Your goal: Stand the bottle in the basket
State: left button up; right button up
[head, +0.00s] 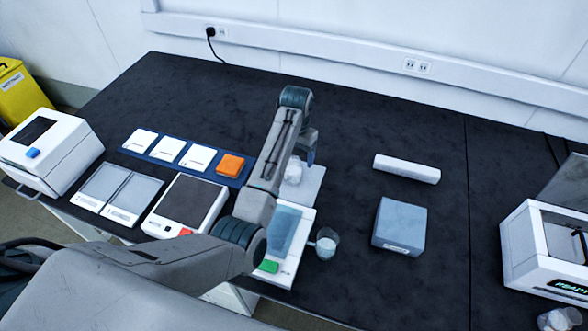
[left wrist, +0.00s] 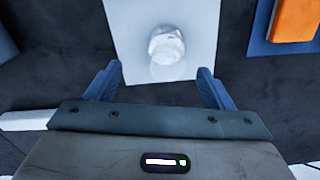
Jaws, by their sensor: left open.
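A clear, whitish round vessel (head: 292,173) stands on a pale square plate (head: 312,187), partly behind my left arm. In the left wrist view the vessel (left wrist: 166,46) is seen from above, just beyond and between the fingertips; I cannot tell whether it is the bottle. My left gripper (head: 307,150) is open, its blue fingers (left wrist: 160,70) apart with nothing between them. Another clear object (head: 557,320) is cut off at the bottom right. I cannot make out a basket. My right gripper is not in view.
White devices stand at the left (head: 50,150) and right (head: 545,250). A blue strip (head: 190,160) holds white tiles and an orange block (head: 231,165). A white bar (head: 407,169) and grey box (head: 399,226) lie right of centre. The back of the black table is clear.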

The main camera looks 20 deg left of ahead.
aim_at(295, 161)
pick_arm(q)
notch_tip(295, 161, down, 3)
jog(key=shift+s+a+f, duration=0.1)
jog(key=shift+a, duration=0.05)
jog(key=f, duration=0.1)
jog(key=f+p, duration=0.1)
jog(key=f, duration=0.1)
jog(key=f+p, duration=0.1)
jog(key=shift+a+f, duration=0.35)
jog(key=shift+f, duration=0.35)
jog(key=c, duration=1.2)
jog(key=shift+w, duration=0.2)
jog(key=shift+c, duration=0.2)
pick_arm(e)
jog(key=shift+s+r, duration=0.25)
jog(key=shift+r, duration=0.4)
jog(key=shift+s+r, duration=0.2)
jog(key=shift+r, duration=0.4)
pick_arm(q)
jog(key=shift+r, duration=0.15)
